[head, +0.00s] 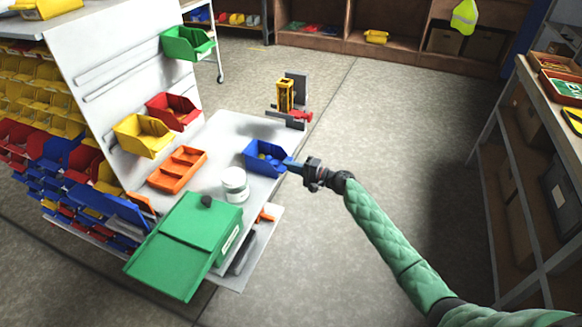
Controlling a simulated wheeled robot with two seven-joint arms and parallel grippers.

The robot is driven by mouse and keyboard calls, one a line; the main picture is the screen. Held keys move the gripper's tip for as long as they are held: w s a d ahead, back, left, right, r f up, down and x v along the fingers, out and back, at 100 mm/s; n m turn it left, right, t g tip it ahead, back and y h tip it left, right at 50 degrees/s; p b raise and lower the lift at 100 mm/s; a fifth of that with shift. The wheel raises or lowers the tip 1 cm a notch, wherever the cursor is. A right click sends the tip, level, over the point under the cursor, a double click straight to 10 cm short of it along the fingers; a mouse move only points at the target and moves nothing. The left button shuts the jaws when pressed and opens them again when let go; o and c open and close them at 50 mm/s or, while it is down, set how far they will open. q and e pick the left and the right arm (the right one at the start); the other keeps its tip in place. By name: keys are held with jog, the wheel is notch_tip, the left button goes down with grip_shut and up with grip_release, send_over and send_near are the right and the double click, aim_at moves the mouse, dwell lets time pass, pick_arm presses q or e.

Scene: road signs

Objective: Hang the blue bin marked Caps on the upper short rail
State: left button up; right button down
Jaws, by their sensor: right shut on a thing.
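The blue bin (259,153) is at the right edge of the white bench top, with small blue pieces and some yellow inside. No marking on it can be read. My right gripper (291,165) is shut on its right side, and I cannot tell if the bin touches the bench. The white panel (115,40) behind the bench carries thin horizontal rails, and the upper bare rail (120,56) runs left of a green bin (187,43). My left gripper is out of view.
A yellow bin (143,135) and a red bin (172,111) hang low on the panel. An orange divided tray (177,168), a white tub (235,184) and a green case (187,245) stand on the bench. A yellow-and-grey device (285,95) stands at its far end.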

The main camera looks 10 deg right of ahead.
jog(key=shift+r, duration=0.15)
dwell(0.5)
jog(key=shift+r+p, duration=0.35)
jog(key=shift+r, duration=1)
jog(key=b+v, duration=0.3)
jog(key=v, duration=0.9)
dwell(0.5)
dwell(1.1)
